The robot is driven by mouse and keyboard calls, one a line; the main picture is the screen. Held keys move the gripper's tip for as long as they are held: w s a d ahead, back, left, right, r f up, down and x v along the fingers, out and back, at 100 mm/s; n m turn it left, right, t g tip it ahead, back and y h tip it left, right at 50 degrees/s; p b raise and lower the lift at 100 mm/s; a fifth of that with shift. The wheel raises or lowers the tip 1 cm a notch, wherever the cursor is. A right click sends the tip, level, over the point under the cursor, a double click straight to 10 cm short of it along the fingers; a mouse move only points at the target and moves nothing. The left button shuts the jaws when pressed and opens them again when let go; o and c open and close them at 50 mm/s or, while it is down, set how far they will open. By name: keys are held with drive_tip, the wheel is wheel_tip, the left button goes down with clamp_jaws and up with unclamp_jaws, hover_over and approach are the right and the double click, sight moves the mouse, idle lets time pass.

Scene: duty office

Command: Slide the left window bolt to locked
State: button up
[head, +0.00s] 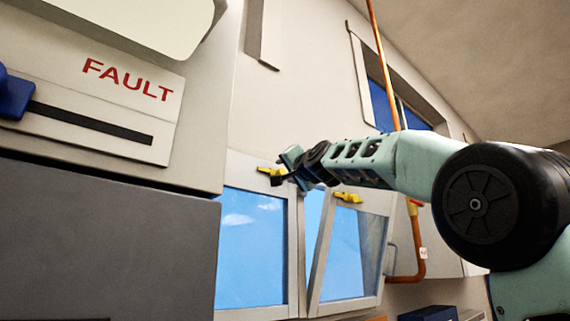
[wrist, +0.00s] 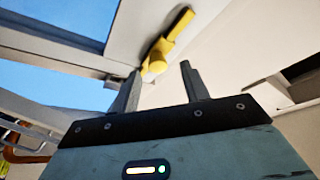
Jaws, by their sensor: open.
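The left window bolt (head: 268,171) is yellow and sits on the top frame of the left window sash (head: 252,245). My gripper (head: 287,168) is right at its right end in the head view and hides part of it. In the wrist view the same yellow bolt (wrist: 174,35) lies aslant on the pale frame, just beyond the fingertips. Its rounded near end shows between the two open fingers of my gripper (wrist: 160,68). I cannot tell whether a finger touches it. Nothing is held.
A second yellow bolt (head: 348,197) is on the right sash (head: 345,255), which stands tilted. A copper pipe (head: 417,250) runs down the wall to the right. A grey cabinet with a FAULT panel (head: 125,85) and blue handle (head: 14,95) fills the left.

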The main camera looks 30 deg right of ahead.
drive_tip(key=shift+w+d, duration=0.1)
drive_tip(key=shift+w, duration=0.95)
